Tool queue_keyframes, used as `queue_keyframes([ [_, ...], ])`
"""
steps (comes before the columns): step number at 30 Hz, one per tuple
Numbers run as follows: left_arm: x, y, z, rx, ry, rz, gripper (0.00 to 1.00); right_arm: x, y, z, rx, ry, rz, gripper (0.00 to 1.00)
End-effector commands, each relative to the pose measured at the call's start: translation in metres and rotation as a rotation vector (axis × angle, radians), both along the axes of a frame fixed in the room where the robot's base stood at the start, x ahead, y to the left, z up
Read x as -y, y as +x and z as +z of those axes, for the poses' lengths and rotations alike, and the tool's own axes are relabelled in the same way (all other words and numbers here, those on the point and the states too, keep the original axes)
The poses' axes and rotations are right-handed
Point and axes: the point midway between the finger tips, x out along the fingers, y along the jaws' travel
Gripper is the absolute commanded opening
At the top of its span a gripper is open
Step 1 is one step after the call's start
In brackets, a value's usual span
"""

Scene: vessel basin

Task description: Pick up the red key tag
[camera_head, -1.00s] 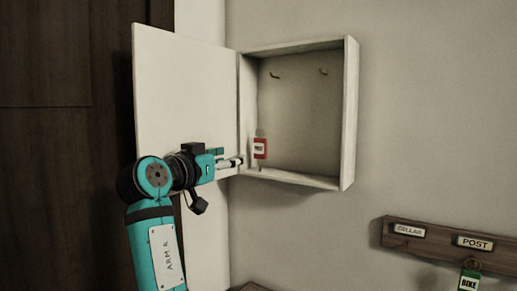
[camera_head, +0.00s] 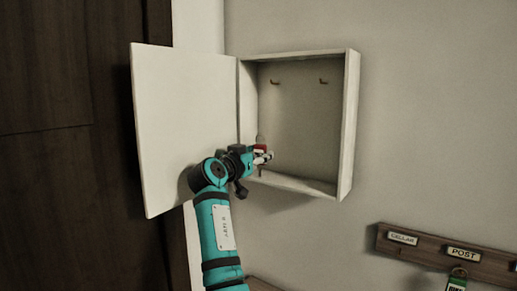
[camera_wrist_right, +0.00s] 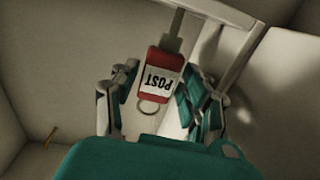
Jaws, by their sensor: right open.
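My left gripper is not in view.
The white cabinet door (camera_head: 180,120) stands open to the left. Two bare hooks (camera_head: 323,81) are on the cabinet's back wall. A wooden rack (camera_head: 490,262) with CELLAR and POST labels is at the lower right, a green tag (camera_head: 457,284) hanging below POST.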

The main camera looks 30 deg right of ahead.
Motion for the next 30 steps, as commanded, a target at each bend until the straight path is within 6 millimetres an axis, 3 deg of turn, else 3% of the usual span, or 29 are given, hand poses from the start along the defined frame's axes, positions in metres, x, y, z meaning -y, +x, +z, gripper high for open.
queue_keyframes([
  [8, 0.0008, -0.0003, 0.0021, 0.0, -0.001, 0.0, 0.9, 0.0043, 0.0028, -0.0016, 0.0, 0.001, 0.002, 0.46],
  [20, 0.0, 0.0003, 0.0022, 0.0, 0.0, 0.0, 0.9, 0.0041, 0.0025, -0.0011, 0.0, 0.0, 0.001, 0.01],
  [30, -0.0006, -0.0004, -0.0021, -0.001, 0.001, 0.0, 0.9, 0.0041, 0.0026, 0.0029, 0.002, 0.001, 0.001, 0.0],
])
